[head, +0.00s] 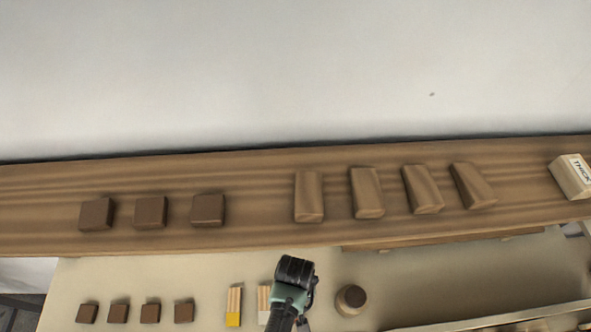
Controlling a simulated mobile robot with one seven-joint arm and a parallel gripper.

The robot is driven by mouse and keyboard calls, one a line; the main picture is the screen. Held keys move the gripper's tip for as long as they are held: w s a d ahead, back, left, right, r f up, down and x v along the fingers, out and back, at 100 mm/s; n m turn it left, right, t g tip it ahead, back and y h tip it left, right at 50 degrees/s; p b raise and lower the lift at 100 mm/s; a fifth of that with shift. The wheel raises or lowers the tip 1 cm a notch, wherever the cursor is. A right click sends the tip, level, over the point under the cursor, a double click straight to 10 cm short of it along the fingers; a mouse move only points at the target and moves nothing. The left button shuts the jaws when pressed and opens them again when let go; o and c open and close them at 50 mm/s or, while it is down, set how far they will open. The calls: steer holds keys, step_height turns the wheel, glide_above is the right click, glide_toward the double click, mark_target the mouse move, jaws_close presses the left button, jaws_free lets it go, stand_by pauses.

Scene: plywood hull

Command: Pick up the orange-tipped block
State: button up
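A narrow light-wood block with a yellow to yellow-orange tip (233,307) lies on the beige surface at the lower middle of the head view, its coloured end towards the bottom edge. It is the closest match to the orange-tipped block. A similar block with a whitish tip (264,303) lies just to its right, partly hidden by my arm. My black and green arm is over the surface right of both blocks. No gripper fingers show, and nothing visible holds the yellow-tipped block.
Several small dark brown blocks (150,312) lie to the left, and a round brown piece (351,300) stands right of my arm. Behind is a long wooden plank (256,205) carrying dark squares, several wedge-shaped blocks (367,193) and a block lettered "THICK" (571,177).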

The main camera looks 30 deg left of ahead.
jaws_close()
stand_by(0.3)
steer(key=shift+r, duration=0.15)
stand_by(0.3)
